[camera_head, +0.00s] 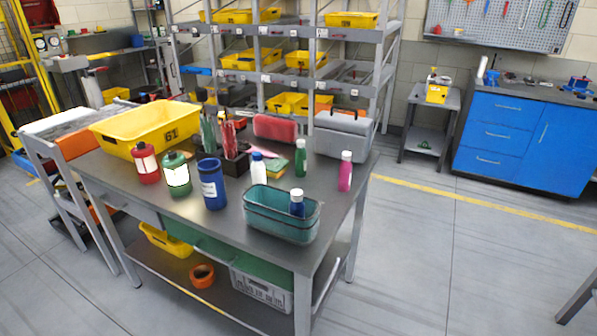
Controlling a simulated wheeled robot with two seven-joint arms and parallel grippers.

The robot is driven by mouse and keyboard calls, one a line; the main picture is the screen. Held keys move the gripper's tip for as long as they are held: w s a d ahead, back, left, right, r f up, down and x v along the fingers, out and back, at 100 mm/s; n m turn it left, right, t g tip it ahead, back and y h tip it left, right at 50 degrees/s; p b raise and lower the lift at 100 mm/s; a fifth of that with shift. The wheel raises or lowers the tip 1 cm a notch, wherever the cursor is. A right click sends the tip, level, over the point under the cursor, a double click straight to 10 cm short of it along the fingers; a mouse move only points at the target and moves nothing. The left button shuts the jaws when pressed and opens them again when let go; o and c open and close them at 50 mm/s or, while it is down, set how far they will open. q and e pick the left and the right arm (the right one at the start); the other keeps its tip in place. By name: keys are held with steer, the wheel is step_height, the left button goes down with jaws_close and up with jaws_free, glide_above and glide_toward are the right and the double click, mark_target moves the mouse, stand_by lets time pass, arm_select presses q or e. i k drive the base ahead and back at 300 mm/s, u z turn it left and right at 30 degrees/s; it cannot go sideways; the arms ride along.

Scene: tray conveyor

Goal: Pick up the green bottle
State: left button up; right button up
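A slim green bottle (300,161) with a white cap stands upright on the dark metal workbench (225,228), behind the teal basket. A wider dark green container (177,188) with a white label and a handled lid stands at the bench's front left. Neither of my grippers is in view.
Near the slim green bottle are a white bottle (258,168), a pink bottle (345,171), a teal basket (280,220) with a blue bottle inside, a red case (275,128) and a grey toolbox (343,138). A blue container (212,186) and yellow bin (125,135) stand left.

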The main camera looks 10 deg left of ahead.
mark_target(300, 152)
steer(key=k, duration=0.9)
steer(key=u, duration=1.05)
steer(key=i, duration=1.95)
steer(key=z, duration=0.6)
